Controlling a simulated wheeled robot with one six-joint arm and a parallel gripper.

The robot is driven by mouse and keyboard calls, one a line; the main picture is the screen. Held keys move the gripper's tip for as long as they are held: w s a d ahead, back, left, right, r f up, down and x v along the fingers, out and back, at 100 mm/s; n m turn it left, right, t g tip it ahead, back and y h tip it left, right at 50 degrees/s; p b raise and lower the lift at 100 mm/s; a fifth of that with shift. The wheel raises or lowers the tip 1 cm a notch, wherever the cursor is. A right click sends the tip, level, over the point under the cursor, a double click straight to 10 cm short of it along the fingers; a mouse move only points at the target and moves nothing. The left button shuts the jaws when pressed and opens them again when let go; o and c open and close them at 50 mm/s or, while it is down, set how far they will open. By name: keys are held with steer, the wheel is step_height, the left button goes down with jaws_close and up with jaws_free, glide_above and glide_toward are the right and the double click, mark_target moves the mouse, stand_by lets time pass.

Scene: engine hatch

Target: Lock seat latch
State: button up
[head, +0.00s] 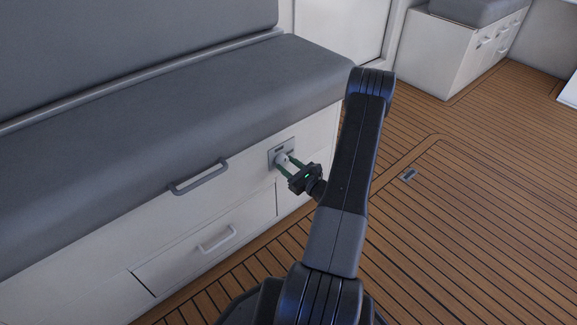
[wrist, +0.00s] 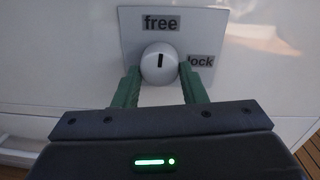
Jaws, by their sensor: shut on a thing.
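The seat latch is a round white knob (wrist: 159,64) with a black mark on its face. The mark stands nearly upright, toward the word "free" on the plate (wrist: 210,22); "lock" is printed at the right. In the head view the latch plate (head: 273,158) sits on the white front of the seat base. My gripper (wrist: 160,82) has its green fingers on either side of the knob and is shut on it. In the head view my gripper (head: 283,164) reaches the latch from the right; its fingers partly hide the knob.
A grey seat cushion (head: 190,120) lies above the latch. A grey handle (head: 198,177) is to the left and a drawer with a white handle (head: 217,239) is below. The wooden deck (head: 450,220) at right is open, with a small metal fitting (head: 408,175) in it.

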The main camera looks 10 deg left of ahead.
steer(key=m, duration=0.4)
steer(key=m+p, duration=0.1)
steer(key=m, duration=0.4)
steer(key=shift+s+a, duration=0.1)
steer(key=m, duration=0.4)
steer(key=shift+s+m+t+p, duration=0.1)
steer(key=shift+m+t+p, duration=0.2)
steer(key=shift+t+p, duration=0.1)
steer(key=shift+r+m+p, duration=0.1)
steer(key=shift+m+p, duration=0.25)
steer(key=shift+m, duration=1.55)
steer(key=o, duration=1)
